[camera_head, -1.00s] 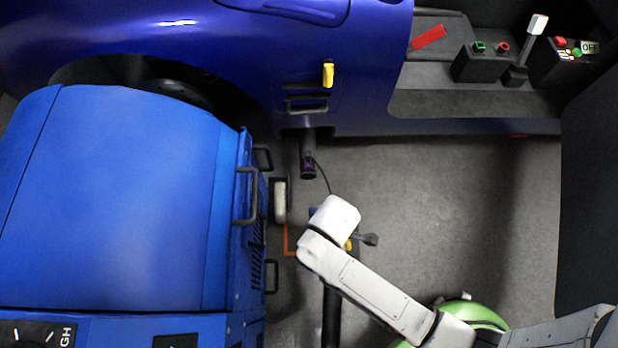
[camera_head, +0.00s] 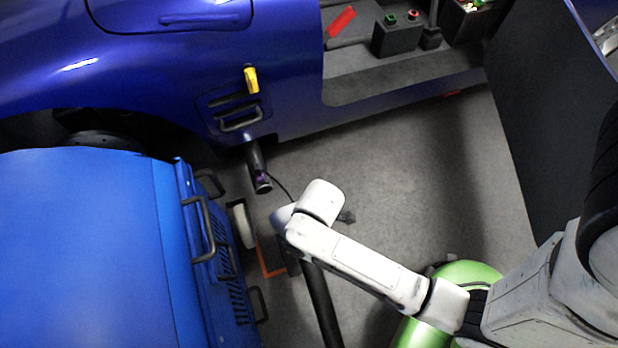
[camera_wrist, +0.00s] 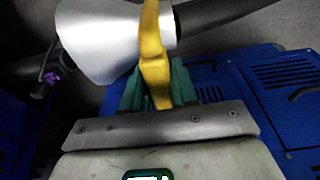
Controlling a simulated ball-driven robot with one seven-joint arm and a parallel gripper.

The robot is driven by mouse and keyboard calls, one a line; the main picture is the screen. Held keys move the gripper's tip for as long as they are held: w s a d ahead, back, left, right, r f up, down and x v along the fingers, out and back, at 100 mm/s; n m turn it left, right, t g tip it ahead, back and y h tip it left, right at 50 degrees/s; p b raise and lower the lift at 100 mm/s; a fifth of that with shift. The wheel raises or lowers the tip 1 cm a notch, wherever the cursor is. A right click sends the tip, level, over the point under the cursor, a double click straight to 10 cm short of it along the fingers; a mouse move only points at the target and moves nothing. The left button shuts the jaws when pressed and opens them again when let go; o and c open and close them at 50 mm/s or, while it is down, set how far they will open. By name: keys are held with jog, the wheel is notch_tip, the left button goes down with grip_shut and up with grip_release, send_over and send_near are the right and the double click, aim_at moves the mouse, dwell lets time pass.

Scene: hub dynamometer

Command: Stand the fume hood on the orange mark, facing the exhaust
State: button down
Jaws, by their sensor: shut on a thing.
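The fume hood (camera_wrist: 100,42) is a silver cone with a yellow handle (camera_wrist: 153,58). My gripper (camera_wrist: 158,88) has green fingers shut on that handle in the wrist view. In the head view my arm covers most of the hood (camera_head: 283,216), and my fingers are hidden. The hood's wide mouth points left in the wrist view, towards the side with the purple-tipped exhaust (camera_wrist: 52,77).
A black hose (camera_head: 322,305) runs down from the hood. The blue car (camera_head: 165,70) is behind. Grey floor (camera_head: 410,170) lies open to the right.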

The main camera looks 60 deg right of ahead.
aim_at(273, 219)
jog(key=w+f+b, duration=0.1)
jog(key=w, duration=0.1)
jog(key=w+f+b, duration=0.1)
jog(key=w, duration=0.2)
jog(key=w+f, duration=0.2)
jog(key=w, duration=0.1)
jog(key=shift+w+d+b, duration=0.1)
jog(key=shift+d+b, duration=0.05)
jog(key=shift+b, duration=0.25)
jog(key=shift+w+f+b, duration=0.45)
jog(key=shift+w+f, duration=0.1)
jog(key=shift+w, duration=0.2)
jog(key=shift+w+f+b, duration=0.45)
jog(key=shift+w+f, duration=0.1)
jog(key=shift+w, duration=0.15)
jog(key=c, duration=0.9)
grip_release()
jog(key=shift+s+f, duration=0.1)
jog(key=shift+f, duration=0.1)
jog(key=shift+o, duration=0.2)
jog(key=shift+r, duration=0.1)
